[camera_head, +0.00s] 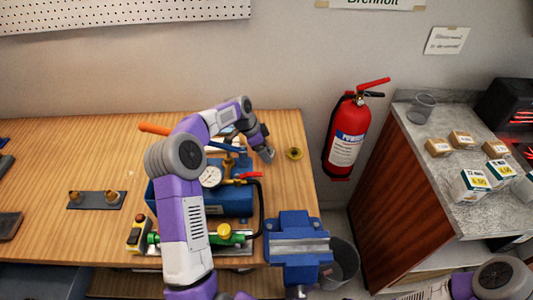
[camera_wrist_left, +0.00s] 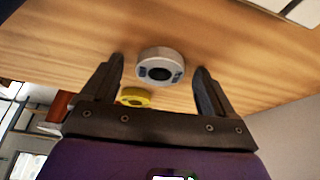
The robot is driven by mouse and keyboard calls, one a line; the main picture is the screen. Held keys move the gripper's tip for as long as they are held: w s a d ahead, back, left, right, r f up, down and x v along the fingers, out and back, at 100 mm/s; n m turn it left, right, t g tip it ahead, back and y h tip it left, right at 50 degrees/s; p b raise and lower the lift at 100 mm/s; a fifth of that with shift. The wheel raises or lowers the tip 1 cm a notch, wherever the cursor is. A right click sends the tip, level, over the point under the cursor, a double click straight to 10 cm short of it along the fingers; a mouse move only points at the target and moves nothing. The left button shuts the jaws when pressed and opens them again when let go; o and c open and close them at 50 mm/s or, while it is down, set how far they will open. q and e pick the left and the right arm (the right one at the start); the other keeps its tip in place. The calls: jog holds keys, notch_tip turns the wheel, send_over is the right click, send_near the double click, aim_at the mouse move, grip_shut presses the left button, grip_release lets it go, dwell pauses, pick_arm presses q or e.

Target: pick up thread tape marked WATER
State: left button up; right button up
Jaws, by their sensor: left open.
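In the left wrist view a white-grey roll with a dark round centre (camera_wrist_left: 161,67) lies on the wooden bench, between the lines of my left gripper's two fingers. A yellow roll (camera_wrist_left: 135,97) lies close to it. The yellow roll also shows in the head view (camera_head: 294,154), at the bench's right side. My left gripper (camera_head: 267,153) reaches down beside it, and in the wrist view (camera_wrist_left: 159,70) its jaws are open and empty. No marking on either roll is readable. The white-grey roll is not clear in the head view. My right gripper is out of view.
A blue machine with a gauge (camera_head: 211,177) stands beneath my left arm. A blue vise (camera_head: 297,238) sits at the bench's front right corner. A red extinguisher (camera_head: 348,136) hangs on the wall. A grey counter (camera_head: 440,165) holds small boxes.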

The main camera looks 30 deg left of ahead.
pick_arm(q)
jog(key=shift+c, duration=0.4)
jog(key=c, duration=1)
jog(key=shift+c, duration=0.2)
